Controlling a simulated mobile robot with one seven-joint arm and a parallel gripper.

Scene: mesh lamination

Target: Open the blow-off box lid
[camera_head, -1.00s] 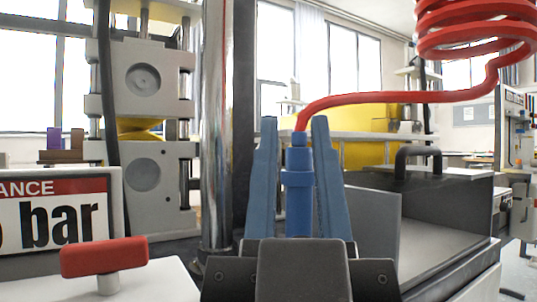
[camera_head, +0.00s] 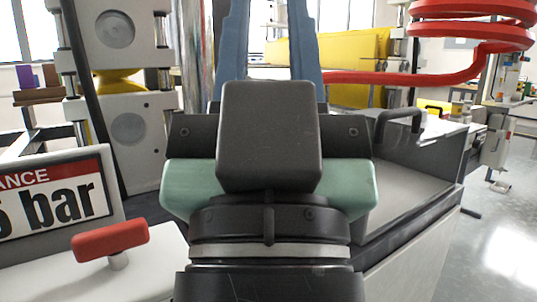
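A red coiled hose (camera_head: 470,30) hangs at upper right and runs left behind my right finger. A pressure sign (camera_head: 60,195) and a red T-handle (camera_head: 110,238) are at lower left. A press (camera_head: 125,100) stands behind at left. Open floor shows at far right.

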